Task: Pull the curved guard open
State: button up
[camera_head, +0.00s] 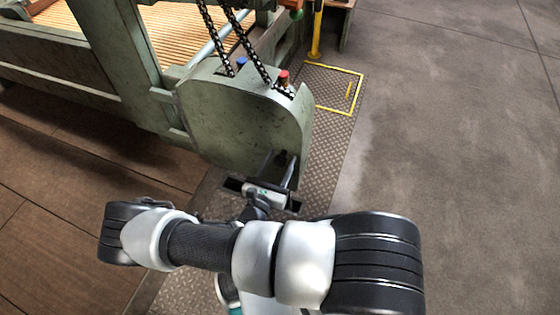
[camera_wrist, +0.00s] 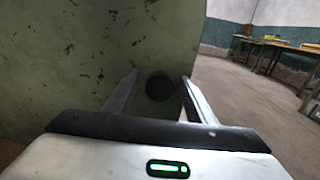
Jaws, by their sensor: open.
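The curved guard (camera_head: 235,125) is a worn green metal housing with a rounded outline at the end of the machine frame. Its scuffed green face fills the left of the wrist view (camera_wrist: 70,60). My gripper (camera_head: 281,165) is at the guard's lower right part, with its fingers pointing at the face. In the wrist view my gripper (camera_wrist: 159,82) is open, one finger on each side of a dark round knob-like spot (camera_wrist: 160,87) on the guard. I cannot tell whether the fingers touch it.
Two dark chains (camera_head: 253,62) run into the guard's top, near a blue button (camera_head: 242,61) and a red button (camera_head: 283,75). A yellow post (camera_head: 316,32) stands beyond. Grey floor (camera_head: 450,130) at right is open. Tables (camera_wrist: 275,43) stand far back in the wrist view.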

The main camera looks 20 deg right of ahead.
grip_shut()
jog(key=shift+a, duration=0.1)
